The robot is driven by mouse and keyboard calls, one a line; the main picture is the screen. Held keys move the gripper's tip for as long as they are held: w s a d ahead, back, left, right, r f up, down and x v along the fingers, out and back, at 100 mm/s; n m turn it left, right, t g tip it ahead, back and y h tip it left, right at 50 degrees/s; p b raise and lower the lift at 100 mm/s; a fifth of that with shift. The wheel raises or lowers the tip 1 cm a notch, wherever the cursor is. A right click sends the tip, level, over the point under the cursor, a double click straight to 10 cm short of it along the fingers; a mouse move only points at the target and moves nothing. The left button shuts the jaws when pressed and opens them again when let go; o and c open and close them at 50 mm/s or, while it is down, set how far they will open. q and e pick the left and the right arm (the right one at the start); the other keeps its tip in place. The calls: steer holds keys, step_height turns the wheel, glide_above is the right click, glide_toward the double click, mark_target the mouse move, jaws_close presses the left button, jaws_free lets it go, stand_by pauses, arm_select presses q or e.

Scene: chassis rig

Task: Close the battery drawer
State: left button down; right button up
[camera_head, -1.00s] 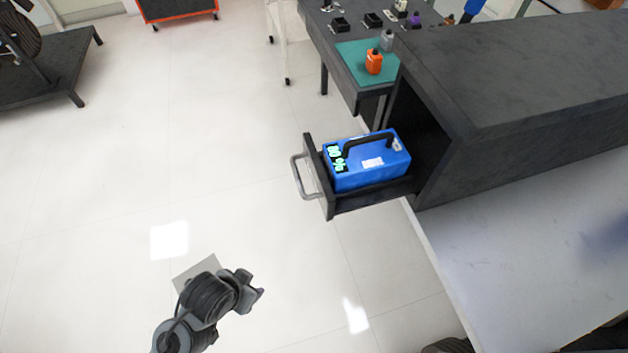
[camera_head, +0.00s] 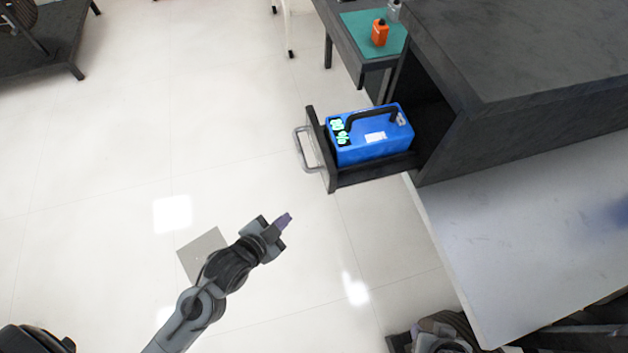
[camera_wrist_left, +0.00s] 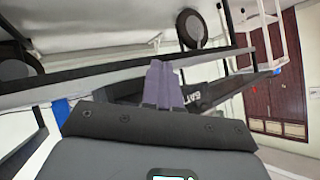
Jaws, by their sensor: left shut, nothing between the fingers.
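The battery drawer (camera_head: 319,150) is pulled out of the dark cabinet (camera_head: 455,135), with a metal bar handle (camera_head: 303,150) on its left-facing front. A blue battery (camera_head: 370,148) with a black carry handle and a green display lies inside it. My left gripper (camera_head: 285,219) is shut and empty, below and to the left of the drawer front and apart from it. In the left wrist view its purple-grey fingers (camera_wrist_left: 162,84) are together. At the bottom of the head view a dark part of an arm shows, but the right gripper's fingers cannot be made out.
A side table with a green mat (camera_head: 362,40) stands behind the drawer, with an orange bottle (camera_head: 380,33) on it. Open floor (camera_head: 130,150) lies left of the drawer. A dark platform (camera_head: 50,40) is far left.

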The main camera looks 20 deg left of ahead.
arm_select(q)
step_height(320, 180, up, 6)
steer(key=s+d+m+t+h+p, duration=0.1)
steer(key=d+m+t+h+p, duration=0.25)
steer(key=m+h+p, duration=0.85)
steer(key=s+a+m+g, duration=0.1)
steer(key=a+m+g, duration=0.2)
steer(key=a+m, duration=0.5)
steer(key=b, duration=0.1)
glide_toward(327, 181)
steer(key=shift+m+g, duration=0.25)
steer(key=shift+m, duration=0.15)
steer(key=x, duration=0.5)
steer(key=shift+w+d, duration=0.15)
steer(key=shift+w, duration=0.05)
steer(key=shift+w+d+r+b, duration=0.1)
steer(key=shift+w+d+b, duration=0.25)
steer(key=shift+w+d, duration=0.15)
steer(key=shift+d, duration=0.1)
